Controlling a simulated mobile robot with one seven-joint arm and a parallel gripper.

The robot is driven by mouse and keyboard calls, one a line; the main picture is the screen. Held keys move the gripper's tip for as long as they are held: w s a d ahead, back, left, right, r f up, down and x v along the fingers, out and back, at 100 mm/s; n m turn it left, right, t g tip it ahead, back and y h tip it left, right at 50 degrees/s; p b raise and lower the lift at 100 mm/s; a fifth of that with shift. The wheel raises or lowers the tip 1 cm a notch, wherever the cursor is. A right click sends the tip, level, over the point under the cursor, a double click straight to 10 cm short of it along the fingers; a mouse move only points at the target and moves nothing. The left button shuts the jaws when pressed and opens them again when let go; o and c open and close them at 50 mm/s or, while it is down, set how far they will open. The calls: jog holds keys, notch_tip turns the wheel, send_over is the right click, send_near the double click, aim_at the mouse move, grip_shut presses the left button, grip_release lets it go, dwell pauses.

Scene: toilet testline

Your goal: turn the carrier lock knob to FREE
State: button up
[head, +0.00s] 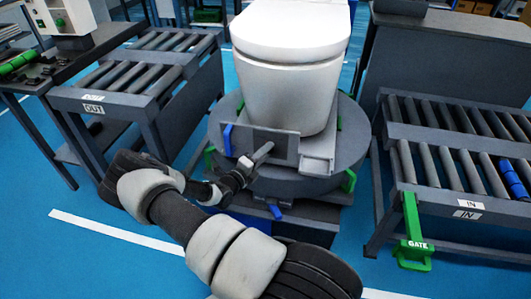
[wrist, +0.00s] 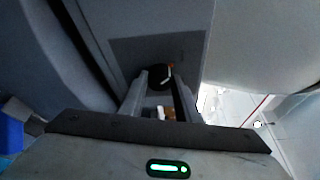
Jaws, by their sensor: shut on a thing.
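The carrier lock knob (wrist: 157,73) is a dark round knob on a dark plate (wrist: 189,50) in the wrist view. A small orange and white mark shows at its upper right edge. My gripper (wrist: 162,84) has a finger on each side of the knob and is shut on it. In the head view, my gripper (head: 262,153) reaches the grey front plate (head: 283,143) of the carrier under the white toilet (head: 293,85). The knob is hidden there by my gripper. No FREE label can be read, so the knob's setting cannot be told.
The carrier stands on a round grey turntable (head: 330,165) with blue and green tabs. The OUT roller conveyor (head: 140,75) is at the left. The IN roller conveyor (head: 450,160), with a green GATE handle (head: 413,235), is at the right. Blue floor shows between them.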

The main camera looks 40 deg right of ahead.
jog(key=o, duration=1)
jog(key=shift+o, duration=0.2)
jog(key=shift+a, duration=0.1)
jog(key=p+v, duration=0.3)
jog(key=v, duration=1.4)
jog(key=shift+s+a+r, duration=0.1)
jog(key=shift+r, duration=0.05)
